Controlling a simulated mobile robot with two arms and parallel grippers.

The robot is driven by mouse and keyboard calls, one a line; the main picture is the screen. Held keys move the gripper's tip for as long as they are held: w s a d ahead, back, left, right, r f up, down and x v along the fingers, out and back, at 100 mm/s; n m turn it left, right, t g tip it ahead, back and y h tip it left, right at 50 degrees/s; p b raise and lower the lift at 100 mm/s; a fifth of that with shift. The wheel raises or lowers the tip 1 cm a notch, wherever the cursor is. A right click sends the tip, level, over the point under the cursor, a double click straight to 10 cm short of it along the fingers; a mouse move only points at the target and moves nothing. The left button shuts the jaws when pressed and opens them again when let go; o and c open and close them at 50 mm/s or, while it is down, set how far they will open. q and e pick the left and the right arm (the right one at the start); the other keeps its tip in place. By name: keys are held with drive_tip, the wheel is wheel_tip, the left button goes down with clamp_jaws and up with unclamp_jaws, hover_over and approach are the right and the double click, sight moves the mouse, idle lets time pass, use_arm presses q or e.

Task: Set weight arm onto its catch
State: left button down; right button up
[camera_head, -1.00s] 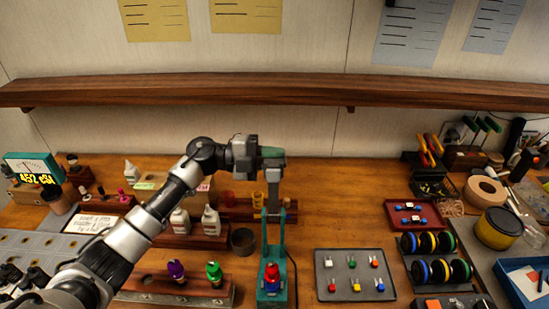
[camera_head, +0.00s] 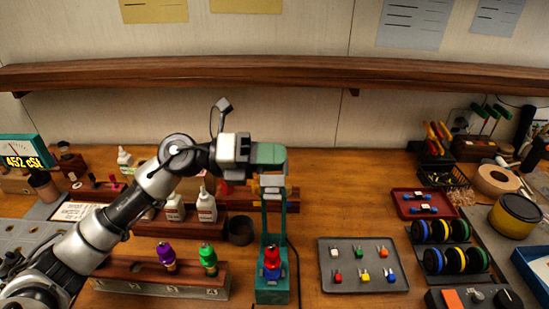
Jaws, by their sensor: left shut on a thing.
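A teal stand (camera_head: 272,296) with two upright posts stands at the front middle of the bench. A red-topped piece (camera_head: 272,258) sits low between its posts. My left gripper (camera_head: 273,190) comes in from the left, its fingers pointing down at the top of the posts. It is shut on a part there, which I take to be the weight arm. The hand and posts cover most of that part, and I cannot tell whether it touches the catch. My right gripper is not in view.
A wooden rack (camera_head: 205,292) with purple-topped and green-topped pieces stands left of the stand. A dark cup (camera_head: 241,230) and white bottles (camera_head: 206,205) stand behind it. A grey tray (camera_head: 330,286) of small coloured pieces lies to the right. A shelf (camera_head: 420,77) runs above.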

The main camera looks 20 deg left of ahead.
sight(272, 196)
use_arm(q)
drive_tip(key=s+f+m+b, duration=0.1)
drive_tip(key=s+m+b, duration=0.1)
drive_tip(key=s+d+f+m+b, duration=0.1)
drive_tip(key=s+m+b, duration=0.1)
drive_tip(key=b, duration=0.1)
drive_tip(key=s+f+m+b, duration=0.2)
drive_tip(key=shift+d+b, duration=0.3)
drive_tip(key=shift+d, duration=0.05)
drive_tip(key=shift+s+d+f+b, duration=0.25)
drive_tip(key=shift+s+f+b, duration=0.4)
drive_tip(key=shift+b, duration=0.25)
drive_tip(key=shift+f, duration=0.15)
drive_tip(key=c, duration=1.3)
unclamp_jaws()
drive_tip(key=shift+o, duration=0.7)
drive_tip(key=shift+s, duration=0.15)
